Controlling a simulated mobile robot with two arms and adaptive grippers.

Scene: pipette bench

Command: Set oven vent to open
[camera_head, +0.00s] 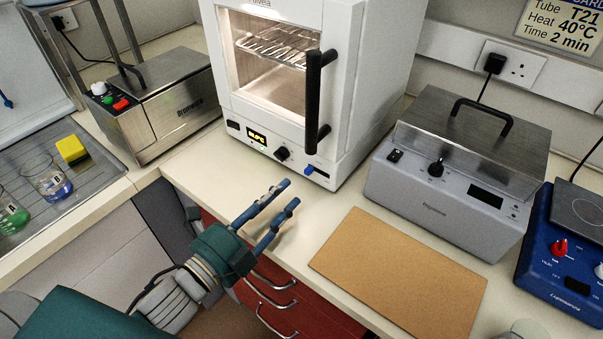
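The white oven (335,120) stands at the back middle of the bench with its lit inside and wire rack showing through the front. Its tall black door handle (313,100) is at the right of the front. My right gripper is not in view.
A steel bath (455,165) with a lid handle stands right of the oven, and a blue hotplate (565,250) beyond it. A brown board (400,275) lies in front. Another steel unit (165,100) is at left, near beakers. The bench before the oven is clear.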

